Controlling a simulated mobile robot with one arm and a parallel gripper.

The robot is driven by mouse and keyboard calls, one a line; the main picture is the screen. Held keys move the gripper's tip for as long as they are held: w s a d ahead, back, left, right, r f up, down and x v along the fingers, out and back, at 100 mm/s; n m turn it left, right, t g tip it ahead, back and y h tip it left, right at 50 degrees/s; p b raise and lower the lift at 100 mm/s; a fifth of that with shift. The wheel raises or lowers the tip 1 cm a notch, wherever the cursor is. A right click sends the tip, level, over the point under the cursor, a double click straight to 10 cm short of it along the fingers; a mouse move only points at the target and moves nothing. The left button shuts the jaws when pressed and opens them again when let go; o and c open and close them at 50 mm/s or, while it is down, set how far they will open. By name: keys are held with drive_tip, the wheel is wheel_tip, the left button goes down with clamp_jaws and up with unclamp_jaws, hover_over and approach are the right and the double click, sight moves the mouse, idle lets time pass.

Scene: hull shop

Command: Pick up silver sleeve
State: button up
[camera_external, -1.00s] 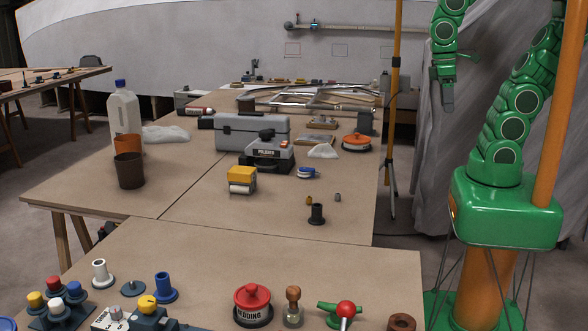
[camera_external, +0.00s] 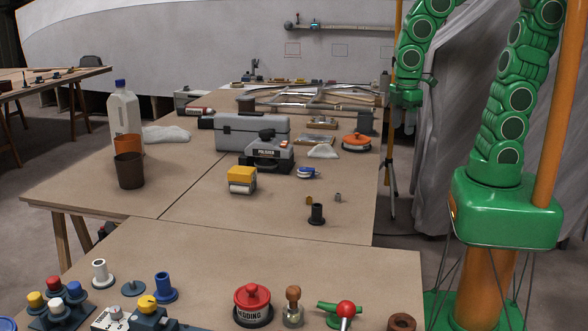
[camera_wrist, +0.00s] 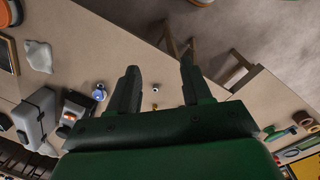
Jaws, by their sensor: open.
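The silver sleeve (camera_external: 338,197) is a small grey cylinder on the wooden table, near its right edge. In the wrist view it appears as a small pale ring (camera_wrist: 155,90) between my two fingers, well beyond them. My gripper (camera_external: 404,126) hangs in the air at the right, past the table edge and well above the sleeve. In the wrist view its dark fingers (camera_wrist: 159,66) are apart and empty.
A yellow-topped block (camera_external: 242,180), a blue tape-like item (camera_external: 307,173), a grey polisher case (camera_external: 267,157) and an orange disc (camera_external: 356,142) stand farther left and back. An orange pole (camera_external: 394,90) rises beside the table's right edge. The table around the sleeve is mostly clear.

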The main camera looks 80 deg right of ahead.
sight(339, 195)
drive_tip(key=w+a+f+n+t+h, duration=0.1)
drive_tip(key=w+a+f+n+h, duration=0.1)
drive_tip(key=w+f+n+h, duration=0.1)
drive_tip(key=w+a+f+n+t+h, duration=0.2)
drive_tip(key=w+f+n+h, duration=0.1)
drive_tip(key=w+f+n, duration=0.1)
drive_tip(key=w+a+f+n+t+h, duration=0.1)
drive_tip(key=w+a+f+n+h, duration=0.1)
drive_tip(key=f+n, duration=0.3)
drive_tip(key=shift+w+a+f+n+t+h, duration=0.2)
drive_tip(key=shift+w+f+h, duration=0.25)
drive_tip(key=shift+f, duration=0.2)
drive_tip(key=shift+w+a+f+n+t+h, duration=0.1)
drive_tip(key=shift+w+f+n+h, duration=0.1)
drive_tip(key=shift+w+f+h, duration=0.35)
drive_tip(key=a+f+n+t, duration=0.1)
drive_tip(key=a, duration=0.1)
drive_tip(key=a+f+n+t, duration=0.1)
drive_tip(key=a+f+n, duration=0.1)
drive_tip(key=a+f+n+t, duration=0.1)
drive_tip(key=a, duration=0.1)
drive_tip(key=shift+w+f+n+t+y, duration=0.3)
drive_tip(key=shift+w+n, duration=0.05)
drive_tip(key=shift+n, duration=0.05)
drive_tip(key=shift+x, duration=3.9)
drive_tip(key=shift+w+r, duration=0.15)
drive_tip(key=shift+w, duration=0.05)
clamp_jaws()
